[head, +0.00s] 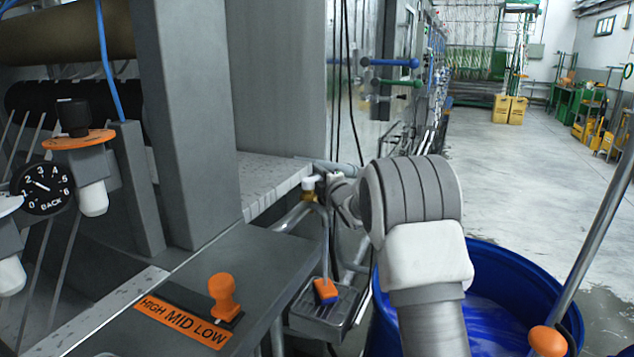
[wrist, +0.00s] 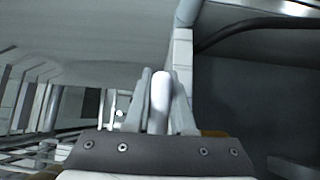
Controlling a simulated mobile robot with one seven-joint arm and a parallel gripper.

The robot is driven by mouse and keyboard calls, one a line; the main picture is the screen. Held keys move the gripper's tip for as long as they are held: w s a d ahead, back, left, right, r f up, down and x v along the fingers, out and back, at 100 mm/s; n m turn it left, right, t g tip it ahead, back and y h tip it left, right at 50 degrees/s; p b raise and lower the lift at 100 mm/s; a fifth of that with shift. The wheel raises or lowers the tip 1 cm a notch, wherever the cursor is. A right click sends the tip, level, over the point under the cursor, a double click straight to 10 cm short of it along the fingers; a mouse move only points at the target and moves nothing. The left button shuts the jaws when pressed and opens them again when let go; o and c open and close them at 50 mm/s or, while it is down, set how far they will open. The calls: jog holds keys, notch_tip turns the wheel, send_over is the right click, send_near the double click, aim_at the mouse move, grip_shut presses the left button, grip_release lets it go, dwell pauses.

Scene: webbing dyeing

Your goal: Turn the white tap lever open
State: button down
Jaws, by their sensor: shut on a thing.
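The tap's white lever (head: 309,183) shows in the head view as a small white piece above a brass body (head: 308,195), near the end of the grey machine frame. My gripper (wrist: 160,80) is shut on the white lever. In the wrist view, the rounded white lever (wrist: 160,98) stands between the two fingers. In the head view my arm comes from the lower right and mostly hides the gripper behind its thick wrist. The far part of the tap is hidden.
A blue barrel (head: 520,272) stands at the right, partly behind my arm. A grey box with an orange handle (head: 325,290) is below the tap. An orange knob (head: 224,296) and a HIGH MID LOW label (head: 182,321) are at front left. Floor (head: 510,180) is clear beyond.

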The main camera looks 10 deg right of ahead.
jog(key=shift+r, duration=0.15)
jog(key=c, duration=0.8)
grip_release()
jog(key=shift+o, duration=0.2)
jog(key=s+d, duration=0.2)
jog(key=s, duration=0.9)
jog(key=shift+s+d, duration=0.2)
jog(key=shift+s, duration=0.2)
